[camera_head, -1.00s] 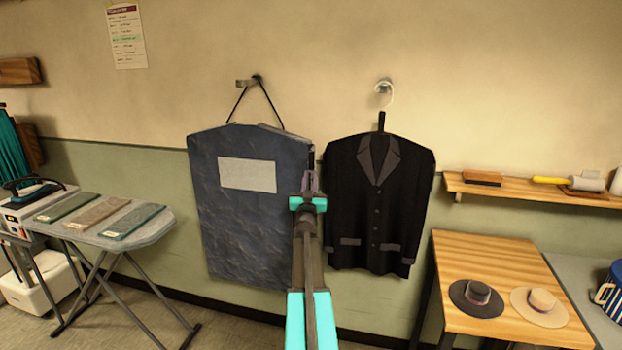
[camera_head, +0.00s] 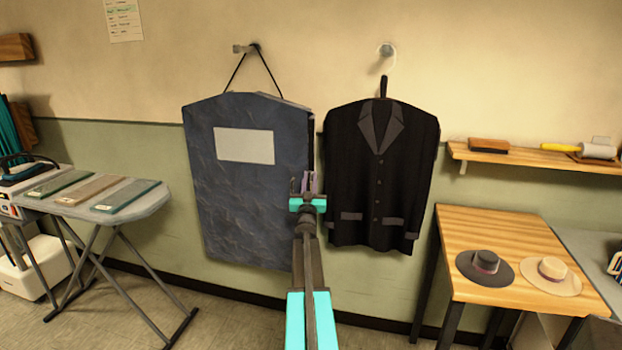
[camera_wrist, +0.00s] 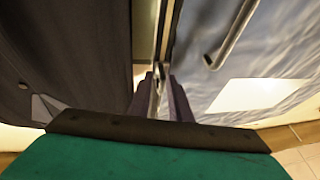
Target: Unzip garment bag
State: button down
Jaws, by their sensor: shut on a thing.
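The blue-grey garment bag (camera_head: 235,195) with a white label (camera_head: 244,146) hangs by a black cord from a wall hook. In the wrist view, the bag (camera_wrist: 285,55) fills the right side. My gripper (camera_head: 306,184) is at the bag's right edge, around mid-height. In the wrist view my gripper's purple fingers (camera_wrist: 162,92) are close together at the end of a narrow strip along the bag's edge. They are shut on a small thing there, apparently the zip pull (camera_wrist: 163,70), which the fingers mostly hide.
A black jacket (camera_head: 378,185) hangs close to the right of the bag. An ironing board (camera_head: 145,200) stands at left. A wooden table (camera_head: 495,238) with two hats stands at right, below a wall shelf (camera_head: 540,157). The floor between is clear.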

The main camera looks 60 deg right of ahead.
notch_tip(320, 180, down, 44)
jog(key=b, duration=2.7)
jog(key=shift+w+a, duration=0.25)
jog(key=shift+w, duration=0.1)
jog(key=shift+f, duration=0.1)
jog(key=c, duration=1.9)
grip_release()
jog(key=shift+s+d, duration=0.15)
jog(key=shift+s, duration=0.05)
jog(key=p+v, duration=0.1)
jog(key=v, duration=1.2)
jog(key=shift+a+p, duration=0.3)
jog(key=shift+a, duration=0.05)
